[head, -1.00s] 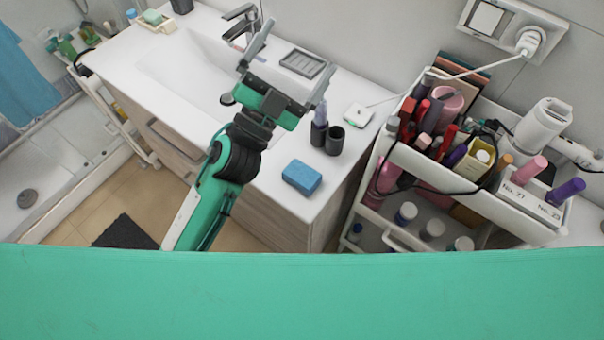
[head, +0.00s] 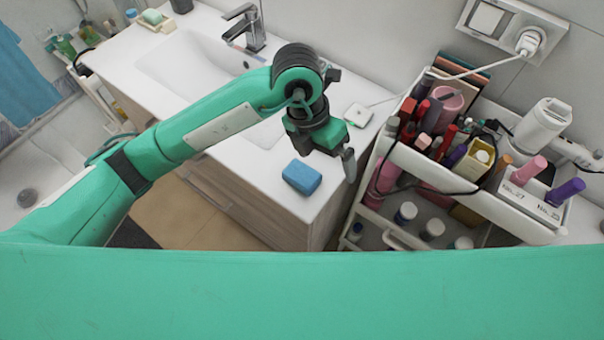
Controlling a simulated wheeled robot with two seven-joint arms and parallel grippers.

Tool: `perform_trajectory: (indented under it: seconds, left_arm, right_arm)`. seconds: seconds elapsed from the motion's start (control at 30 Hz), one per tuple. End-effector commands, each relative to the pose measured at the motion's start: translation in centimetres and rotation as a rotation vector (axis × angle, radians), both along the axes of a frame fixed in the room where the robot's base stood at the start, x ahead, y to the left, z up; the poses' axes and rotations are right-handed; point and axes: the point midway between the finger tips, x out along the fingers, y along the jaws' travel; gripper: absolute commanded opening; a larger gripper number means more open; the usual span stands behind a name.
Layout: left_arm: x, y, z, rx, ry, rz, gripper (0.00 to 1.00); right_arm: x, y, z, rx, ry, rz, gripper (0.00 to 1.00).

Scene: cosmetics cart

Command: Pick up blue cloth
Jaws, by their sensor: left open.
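A small blue block-shaped cloth (head: 301,177) lies on the front right part of the white washbasin counter. A larger blue cloth (head: 25,80) hangs at the far left. My left gripper (head: 330,148) is open and empty above the counter, just up and to the right of the small blue cloth in the picture, apart from it. One finger shows, pointing down; the other is mostly hidden by the gripper's body. My right gripper is not in view.
A cart (head: 470,190) full of cosmetics stands close to the right of the counter. A faucet (head: 247,27) rises behind the sink (head: 180,65). A small white square device (head: 358,115) with a cable lies at the counter's right edge. The counter just around the blue cloth is clear.

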Motion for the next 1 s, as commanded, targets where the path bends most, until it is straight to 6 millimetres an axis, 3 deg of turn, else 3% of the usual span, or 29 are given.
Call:
perform_trajectory:
  seconds: [0.1,0.23,0.43,0.8,1.0]
  left_arm:
    - [2.2,2.6,0.0,0.168,-0.087,0.04,1.0]
    - [3.1,4.0,0.1,0.257,-0.13,0.065,1.0]
    - [3.2,4.3,-1.6,0.27,-0.132,0.071,1.0]
    - [3.3,4.3,-7.5,0.271,-0.131,0.068,1.0]
    - [3.3,4.2,-8.6,0.27,-0.133,0.068,1.0]
  right_arm:
    - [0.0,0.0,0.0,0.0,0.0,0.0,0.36]
    - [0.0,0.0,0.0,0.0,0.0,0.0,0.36]
    - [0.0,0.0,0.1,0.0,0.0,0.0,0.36]
    - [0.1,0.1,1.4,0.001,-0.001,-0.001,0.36]
    - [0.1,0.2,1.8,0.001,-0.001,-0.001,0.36]
